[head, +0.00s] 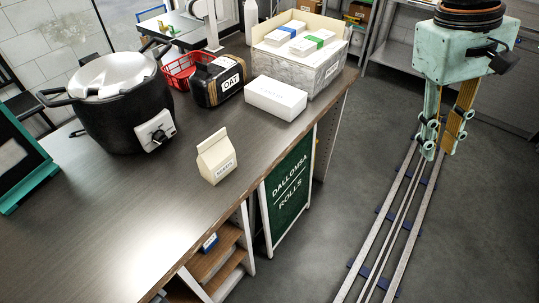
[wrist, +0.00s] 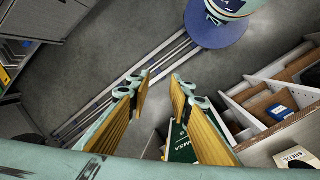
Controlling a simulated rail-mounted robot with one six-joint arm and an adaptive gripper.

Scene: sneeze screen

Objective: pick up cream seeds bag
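The cream seeds bag (head: 217,157) stands upright on the dark wooden counter, near its front edge, in the head view. It has a folded top and a small lettered label. In the wrist view a pale object with dark lettering (wrist: 298,158) is cut off at the lower right corner; I cannot tell for sure that it is the same bag. My gripper (head: 438,152) hangs over the aisle floor, well to the right of the bag and apart from the counter. In the wrist view my gripper (wrist: 159,84) is open, with a clear, empty gap between its fingers.
A black cooker (head: 118,115), red basket (head: 181,72), dark OAT package (head: 216,82), white box (head: 275,98) and crate (head: 300,66) stand behind the bag. A green sign (head: 288,195) and shelves (head: 213,262) are below the counter edge. Counter around the bag is clear.

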